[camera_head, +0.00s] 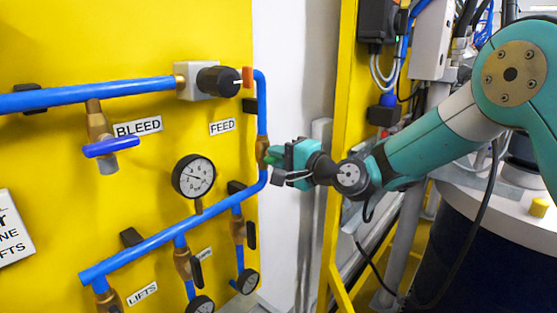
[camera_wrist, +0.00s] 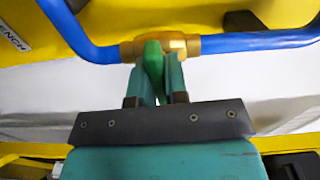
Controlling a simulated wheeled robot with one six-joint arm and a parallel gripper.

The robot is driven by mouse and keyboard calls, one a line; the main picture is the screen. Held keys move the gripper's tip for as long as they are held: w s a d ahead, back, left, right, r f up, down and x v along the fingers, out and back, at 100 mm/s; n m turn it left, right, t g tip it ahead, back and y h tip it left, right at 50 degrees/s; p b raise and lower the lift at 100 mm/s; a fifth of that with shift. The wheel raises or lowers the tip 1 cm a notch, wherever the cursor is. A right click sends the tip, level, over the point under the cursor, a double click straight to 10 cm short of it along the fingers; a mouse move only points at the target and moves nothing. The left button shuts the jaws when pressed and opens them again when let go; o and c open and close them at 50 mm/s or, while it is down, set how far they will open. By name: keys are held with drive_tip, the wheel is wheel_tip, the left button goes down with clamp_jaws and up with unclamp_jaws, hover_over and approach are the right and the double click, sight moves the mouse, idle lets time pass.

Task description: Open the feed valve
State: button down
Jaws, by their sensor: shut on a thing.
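The brass body also shows in the wrist view (camera_wrist: 186,46), with blue pipe on both sides. Its green handle (camera_wrist: 153,62) points from the brass toward my gripper, across the pipe's line in that picture. My gripper (camera_wrist: 160,82) is shut on the green handle, with one finger on each side. In the head view my gripper (camera_head: 275,156) reaches the valve from the right and hides most of the handle.
A pressure gauge (camera_head: 194,176) stands left of the valve on the yellow panel (camera_head: 60,160). The BLEED valve's blue handle (camera_head: 110,147) is further left. A black knob (camera_head: 218,81) sits above. A yellow post (camera_head: 345,120) stands behind my wrist.

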drive_tip(key=n+b, duration=0.2)
drive_tip(key=b, duration=0.1)
drive_tip(key=f+n+b, duration=0.1)
drive_tip(key=b, duration=0.2)
drive_tip(key=shift+n, duration=0.4)
drive_tip(key=n+b, duration=0.5)
drive_tip(key=b, duration=0.3)
drive_tip(key=shift+b, duration=0.4)
drive_tip(key=n+b, duration=0.5)
drive_tip(key=b, duration=0.1)
drive_tip(key=shift+r, duration=0.15)
drive_tip(key=n+b, duration=0.3)
drive_tip(key=shift+r, duration=0.2)
drive_tip(key=shift+r+n+b, duration=0.1)
drive_tip(key=shift+n+b, duration=0.2)
drive_tip(key=shift+n, duration=0.1)
drive_tip(key=c, duration=1.1)
unclamp_jaws()
drive_tip(key=shift+c, duration=0.2)
